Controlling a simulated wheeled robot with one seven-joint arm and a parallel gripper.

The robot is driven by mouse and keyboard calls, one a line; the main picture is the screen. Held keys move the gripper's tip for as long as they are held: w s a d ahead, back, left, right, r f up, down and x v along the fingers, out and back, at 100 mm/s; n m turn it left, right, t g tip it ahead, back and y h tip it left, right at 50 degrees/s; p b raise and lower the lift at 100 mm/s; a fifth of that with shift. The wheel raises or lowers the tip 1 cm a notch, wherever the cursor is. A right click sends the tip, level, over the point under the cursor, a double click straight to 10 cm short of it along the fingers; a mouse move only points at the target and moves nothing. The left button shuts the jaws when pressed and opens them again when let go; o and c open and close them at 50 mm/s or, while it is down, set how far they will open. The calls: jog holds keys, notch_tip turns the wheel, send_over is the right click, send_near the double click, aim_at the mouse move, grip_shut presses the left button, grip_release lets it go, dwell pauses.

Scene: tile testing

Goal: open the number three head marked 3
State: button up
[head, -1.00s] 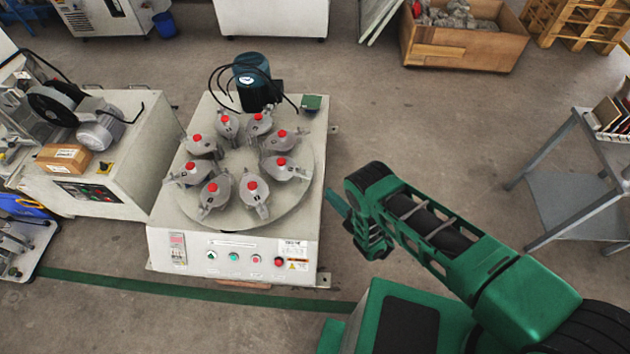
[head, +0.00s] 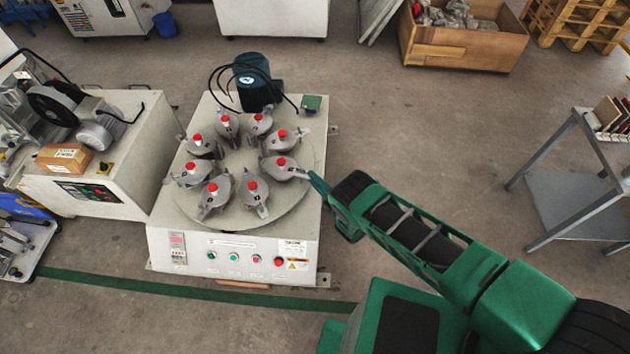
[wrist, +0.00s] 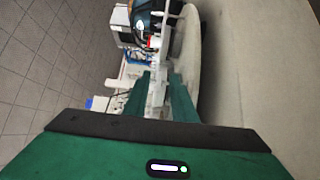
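The test machine has a round grey turntable (head: 240,195) carrying a ring of grey heads with red knobs. The right-hand head (head: 284,168) has its handle pointing right; the number marks are too small to read. My gripper (head: 314,182) is at the turntable's right side, at the end of that handle. In the wrist view, a light grey handle (wrist: 156,92) lies between the two green fingers of my gripper (wrist: 159,90). The fingers look apart, one on each side of it. Contact with the handle cannot be told. The other heads sit around the ring.
A dark motor (head: 255,82) with black cables stands behind the turntable. Buttons line the machine's white front (head: 235,255). Another machine (head: 110,165) stands close on the left. A grey metal table (head: 575,195) is at the right. Floor between it and the machine is free.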

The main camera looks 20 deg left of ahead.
jog(key=shift+c, duration=0.3)
grip_shut()
dwell(1.1)
